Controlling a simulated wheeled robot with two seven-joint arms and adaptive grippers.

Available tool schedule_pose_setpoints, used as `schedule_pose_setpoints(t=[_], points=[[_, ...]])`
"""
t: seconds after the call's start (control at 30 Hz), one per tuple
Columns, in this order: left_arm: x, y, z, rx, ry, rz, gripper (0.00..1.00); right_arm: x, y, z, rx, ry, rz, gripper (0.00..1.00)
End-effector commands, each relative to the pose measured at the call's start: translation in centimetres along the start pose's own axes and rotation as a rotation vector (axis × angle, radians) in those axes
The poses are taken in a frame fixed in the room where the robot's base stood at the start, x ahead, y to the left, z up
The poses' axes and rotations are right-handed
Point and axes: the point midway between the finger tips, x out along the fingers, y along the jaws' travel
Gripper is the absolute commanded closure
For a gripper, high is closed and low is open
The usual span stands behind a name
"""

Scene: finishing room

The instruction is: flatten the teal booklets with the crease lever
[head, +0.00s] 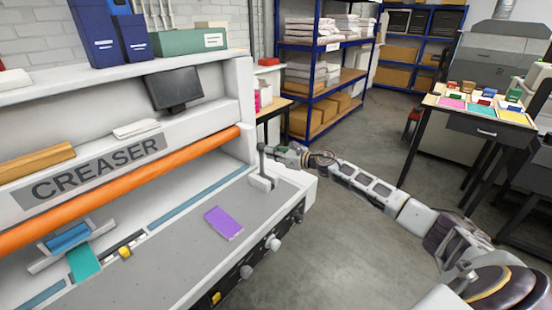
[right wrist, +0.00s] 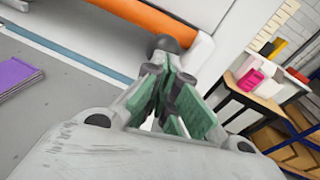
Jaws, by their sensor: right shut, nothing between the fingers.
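A teal booklet (head: 84,264) lies on the creaser's grey bed at the lower left of the head view, partly under a white holder with a blue piece (head: 68,238). The crease lever (head: 262,166) stands about upright at the right end of the bed; its dark round knob also shows in the right wrist view (right wrist: 165,43). My right gripper (head: 272,151) is shut and empty, its green-padded fingers (right wrist: 165,85) right by the lever's top. I cannot tell whether they touch it. My left gripper is not in view.
A purple booklet (head: 222,222) lies on the bed, left of the lever. An orange roller (head: 130,185) spans the creaser. Blue shelving (head: 318,100) stands behind, and a table with coloured trays (head: 470,124) at the right. The floor between is clear.

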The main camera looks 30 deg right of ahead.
Motion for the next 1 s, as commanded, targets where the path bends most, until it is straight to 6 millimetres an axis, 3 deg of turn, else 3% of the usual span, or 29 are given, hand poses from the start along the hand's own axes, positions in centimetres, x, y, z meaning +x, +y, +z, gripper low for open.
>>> schedule_pose_setpoints(t=[0.4, 1.0], points=[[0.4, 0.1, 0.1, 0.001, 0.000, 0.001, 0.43, 2.0, -0.4, 0.8, 0.001, -0.001, 0.000, 1.00], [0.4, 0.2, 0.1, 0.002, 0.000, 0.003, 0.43, 2.1, -0.4, 0.8, 0.000, 0.000, 0.000, 1.00]])
